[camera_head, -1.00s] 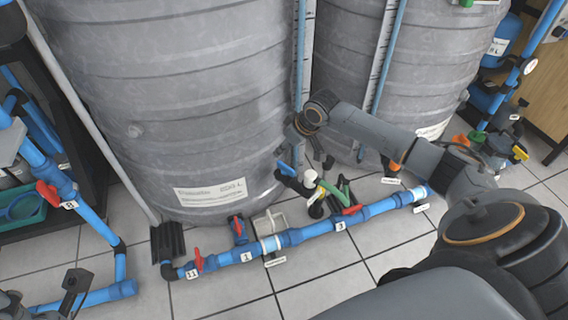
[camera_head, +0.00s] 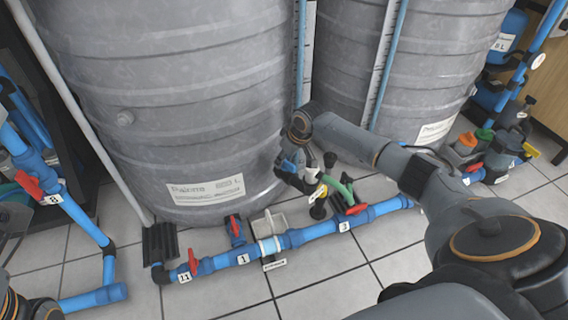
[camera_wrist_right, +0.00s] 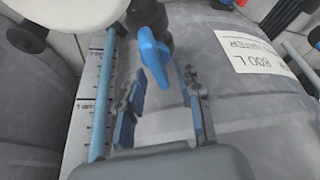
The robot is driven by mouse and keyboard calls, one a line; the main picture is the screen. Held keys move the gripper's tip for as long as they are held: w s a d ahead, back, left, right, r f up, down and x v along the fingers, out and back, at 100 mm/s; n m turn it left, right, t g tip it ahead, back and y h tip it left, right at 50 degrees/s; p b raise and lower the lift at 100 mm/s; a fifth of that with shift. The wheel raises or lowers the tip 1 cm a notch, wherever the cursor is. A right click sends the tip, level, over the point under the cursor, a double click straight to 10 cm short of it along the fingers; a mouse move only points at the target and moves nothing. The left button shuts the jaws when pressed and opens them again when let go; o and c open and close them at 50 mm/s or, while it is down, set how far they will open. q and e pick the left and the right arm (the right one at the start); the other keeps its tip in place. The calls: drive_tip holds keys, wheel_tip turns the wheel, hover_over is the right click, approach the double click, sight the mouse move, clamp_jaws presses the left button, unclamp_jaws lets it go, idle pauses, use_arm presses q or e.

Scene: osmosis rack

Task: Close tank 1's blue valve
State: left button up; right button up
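Tank 1 (camera_head: 180,90) is the large grey ribbed tank at left. Its blue valve handle (camera_wrist_right: 153,55) points down the picture in the right wrist view, hanging from a dark fitting (camera_wrist_right: 147,15). My right gripper (camera_wrist_right: 164,80) is open, with its two fingers apart on either side of the handle's lower end; I cannot see contact. In the head view the right gripper (camera_head: 297,165) is at the tank's lower right, where it largely hides the blue valve. My left gripper is not in view; only part of my left arm shows at the lower left corner.
A blue pipe (camera_head: 320,233) with red valve handles (camera_head: 193,262) runs along the floor in front. A green handle (camera_head: 345,185) sits close below my right gripper. A second grey tank (camera_head: 440,60) stands behind my right arm.

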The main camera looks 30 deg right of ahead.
drive_tip(key=shift+w+f, duration=0.15)
drive_tip(key=shift+f, duration=0.05)
